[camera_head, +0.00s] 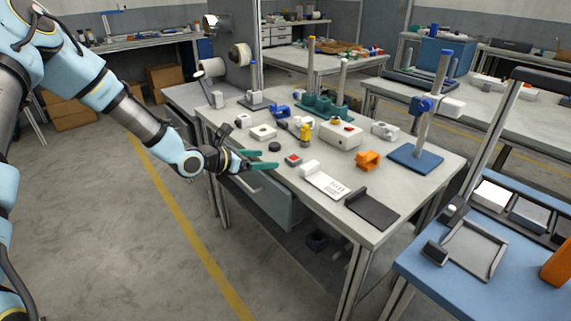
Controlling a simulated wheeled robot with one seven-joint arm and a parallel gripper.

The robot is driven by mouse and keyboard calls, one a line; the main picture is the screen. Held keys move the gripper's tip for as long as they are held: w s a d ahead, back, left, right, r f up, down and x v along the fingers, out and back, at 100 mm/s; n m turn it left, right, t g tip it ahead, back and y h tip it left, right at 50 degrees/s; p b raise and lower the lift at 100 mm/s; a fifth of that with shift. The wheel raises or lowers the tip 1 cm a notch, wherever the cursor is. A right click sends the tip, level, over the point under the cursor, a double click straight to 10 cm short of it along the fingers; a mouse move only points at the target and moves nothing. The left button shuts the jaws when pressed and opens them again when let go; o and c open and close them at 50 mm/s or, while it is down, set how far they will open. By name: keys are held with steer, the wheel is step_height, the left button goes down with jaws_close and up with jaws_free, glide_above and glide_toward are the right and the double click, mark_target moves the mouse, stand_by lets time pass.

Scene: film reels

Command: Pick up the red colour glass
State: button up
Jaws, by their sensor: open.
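A small square piece with a red top (293,159) lies flat near the front edge of the grey workbench (330,220). It is the likeliest match for the red colour glass, but it is too small to tell its material. My gripper (259,159) has teal fingers spread apart, with nothing seen between them. It is at the bench's front edge, a little left of the red piece and apart from it, with the fingers pointing right towards it.
A black round cap (274,146) lies just behind the fingers. A white card-like block (325,184) and a black plate (372,208) lie to the right. An orange block (368,160), a white box (341,134) and a yellow bottle (305,134) stand farther back.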

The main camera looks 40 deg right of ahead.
mark_target(290, 159)
steer(key=x, duration=0.4)
steer(key=shift+p, duration=0.4)
steer(key=shift+s+p+x, duration=0.2)
steer(key=shift+p+x, duration=0.95)
steer(key=shift+x, duration=1.4)
steer(key=shift+c, duration=0.4)
jaws_close()
